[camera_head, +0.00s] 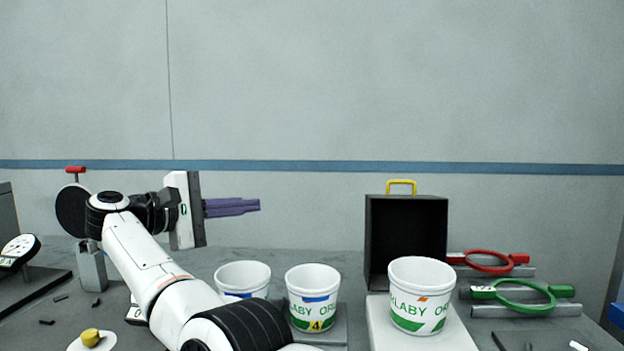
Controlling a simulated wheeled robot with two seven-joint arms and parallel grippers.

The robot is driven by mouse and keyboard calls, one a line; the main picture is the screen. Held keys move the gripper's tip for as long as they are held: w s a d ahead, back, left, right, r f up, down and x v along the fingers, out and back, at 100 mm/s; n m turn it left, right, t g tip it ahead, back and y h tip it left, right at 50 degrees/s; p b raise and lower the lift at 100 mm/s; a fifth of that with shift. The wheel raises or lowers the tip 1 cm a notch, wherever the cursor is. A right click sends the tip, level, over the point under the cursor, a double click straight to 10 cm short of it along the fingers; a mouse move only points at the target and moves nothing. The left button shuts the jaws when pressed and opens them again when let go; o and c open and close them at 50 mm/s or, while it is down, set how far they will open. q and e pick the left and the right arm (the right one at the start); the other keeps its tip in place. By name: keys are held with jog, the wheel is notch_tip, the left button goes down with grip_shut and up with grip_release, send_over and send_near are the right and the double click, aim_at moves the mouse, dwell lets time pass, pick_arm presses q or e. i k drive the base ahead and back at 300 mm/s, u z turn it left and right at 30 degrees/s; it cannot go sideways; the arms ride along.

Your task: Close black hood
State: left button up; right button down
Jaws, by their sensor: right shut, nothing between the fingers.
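The black hood (408,237) is a box with a yellow handle (401,183) on top, at the right of the head view. It stands upright, its open side facing me and its dark inside showing. A white bucket (420,292) with green print stands in front of it on a white base (447,334) and hides part of its lower edge. My right gripper (258,205), with purple fingers, is shut and empty. It points right, well left of the hood, at about the height of the hood's upper part. My left gripper is not in view.
Two more white buckets (242,277) (313,287) stand on the table between my right arm and the hood. Red (488,262) and green (521,295) ring-shaped tools lie on grey holders at the right. A black disc with a red knob (75,169) stands at the left.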

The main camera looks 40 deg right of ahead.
aim_at(396, 226)
jog(key=z, duration=0.3)
jog(key=i, duration=1.05)
jog(key=z, duration=0.75)
